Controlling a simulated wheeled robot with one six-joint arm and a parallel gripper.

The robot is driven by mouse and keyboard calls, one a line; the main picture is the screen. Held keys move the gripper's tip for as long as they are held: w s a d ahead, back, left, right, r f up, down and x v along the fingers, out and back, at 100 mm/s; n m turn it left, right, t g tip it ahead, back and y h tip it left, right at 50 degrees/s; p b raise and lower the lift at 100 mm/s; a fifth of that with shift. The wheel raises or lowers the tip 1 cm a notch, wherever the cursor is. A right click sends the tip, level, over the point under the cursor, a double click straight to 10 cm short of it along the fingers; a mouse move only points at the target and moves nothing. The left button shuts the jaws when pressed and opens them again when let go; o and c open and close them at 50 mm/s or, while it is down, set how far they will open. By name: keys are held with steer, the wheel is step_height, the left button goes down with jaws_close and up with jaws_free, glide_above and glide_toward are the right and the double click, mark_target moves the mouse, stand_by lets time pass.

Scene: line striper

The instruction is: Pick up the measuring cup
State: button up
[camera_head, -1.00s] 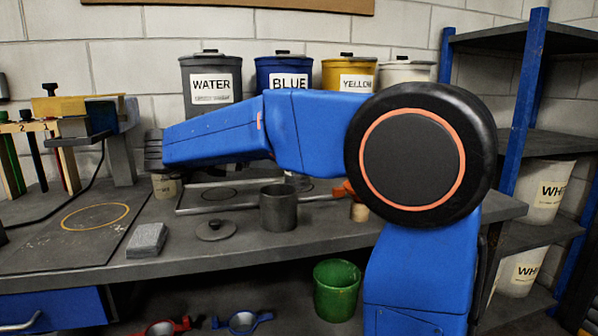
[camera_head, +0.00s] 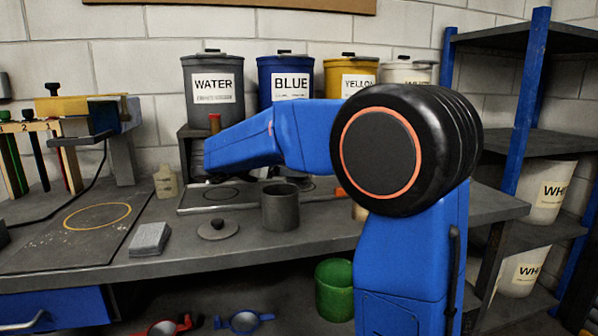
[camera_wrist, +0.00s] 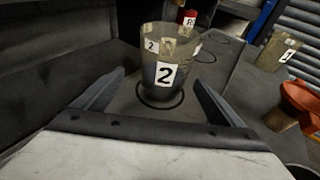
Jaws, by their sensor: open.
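A translucent grey cup marked "2" (camera_wrist: 167,72), wide at the top and narrower below, stands upright in the middle of the wrist view, by a dark ring on the surface. My gripper (camera_wrist: 160,84) is open, with one finger on each side of the cup in the picture. I cannot tell whether the fingers reach around it, and no contact is clear. A second cup marked "1" (camera_wrist: 277,50) stands further right. Which cup the task means is not marked beyond the numbers. In the head view my arm hides the gripper and the numbered cups.
An orange-red item (camera_wrist: 300,103) is at the right in the wrist view, and a small red container (camera_wrist: 187,18) is behind the cup. On the bench (camera_head: 185,262) are a dark pot (camera_head: 280,207), a lid (camera_head: 217,229) and a grey block (camera_head: 149,239). Labelled buckets (camera_head: 213,90) stand behind.

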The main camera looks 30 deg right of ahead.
steer(key=shift+s+x, duration=0.2)
steer(key=shift+x, duration=1.2)
steer(key=shift+s+x, duration=0.2)
steer(key=shift+x, duration=1.2)
steer(key=shift+d, duration=0.1)
steer(key=c, duration=1.6)
steer(key=shift+r, duration=0.1)
